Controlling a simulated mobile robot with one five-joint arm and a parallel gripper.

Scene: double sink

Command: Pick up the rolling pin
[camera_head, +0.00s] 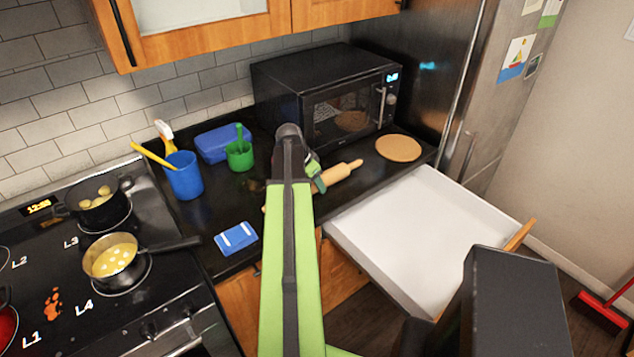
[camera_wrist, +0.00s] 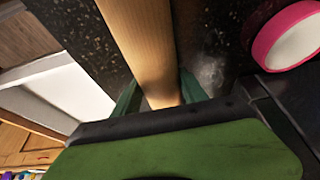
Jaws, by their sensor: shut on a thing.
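The light wooden rolling pin (camera_head: 341,172) is at the counter's front edge in the head view, partly hidden behind my arm. Its right handle points toward the round board. My gripper (camera_head: 318,178) is at the pin, with its fingers mostly hidden by my arm there. In the wrist view, the pin (camera_wrist: 143,42) runs between the two dark green fingers of my gripper (camera_wrist: 160,96), which are shut on it. I cannot tell whether the pin touches the counter.
A white open drawer (camera_head: 418,225) juts out below the counter. A black microwave (camera_head: 300,85) stands behind, with a round board (camera_head: 398,148) at right. A blue cup (camera_head: 184,178) and green cup (camera_head: 240,157) stand left. A pink-rimmed round object (camera_wrist: 287,38) is near the gripper.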

